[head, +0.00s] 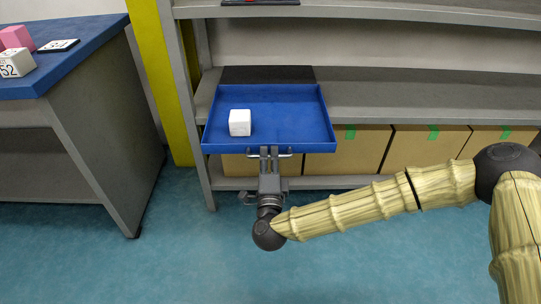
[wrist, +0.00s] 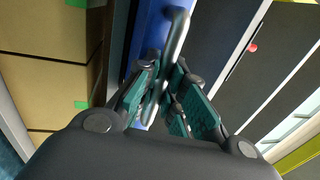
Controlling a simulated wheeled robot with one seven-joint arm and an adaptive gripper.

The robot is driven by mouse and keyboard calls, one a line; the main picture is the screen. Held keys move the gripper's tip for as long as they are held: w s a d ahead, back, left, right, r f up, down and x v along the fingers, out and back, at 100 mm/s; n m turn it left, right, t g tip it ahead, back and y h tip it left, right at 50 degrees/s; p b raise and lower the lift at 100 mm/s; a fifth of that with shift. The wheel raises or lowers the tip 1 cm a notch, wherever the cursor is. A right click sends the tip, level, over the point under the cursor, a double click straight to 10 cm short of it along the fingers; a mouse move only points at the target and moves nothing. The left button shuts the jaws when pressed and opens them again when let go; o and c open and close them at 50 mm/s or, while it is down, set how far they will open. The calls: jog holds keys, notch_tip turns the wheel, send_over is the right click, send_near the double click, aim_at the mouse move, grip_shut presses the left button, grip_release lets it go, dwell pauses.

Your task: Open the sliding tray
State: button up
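The sliding tray (head: 290,103) is blue with a low rim. It sticks out from a grey shelf unit, in front of a dark panel. A white cube (head: 240,122) sits inside it at the left. A grey bar handle (head: 285,155) runs along the tray's front. My gripper (head: 269,153) is at the middle of this handle. In the wrist view the handle (wrist: 178,30) passes between the teal-padded fingers (wrist: 166,88), which are closed around it. The far part of the grip is partly hidden by the fingers.
Cardboard boxes (head: 360,150) with green tape stand on the lower shelf, below and right of the tray. A yellow post (head: 167,80) is left of the shelf. A blue-topped table (head: 75,55) with small blocks stands at left. The floor (head: 180,260) in front is clear.

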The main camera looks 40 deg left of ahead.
jog(key=shift+o, duration=0.7)
jog(key=v, duration=1.2)
jog(key=shift+f, duration=0.1)
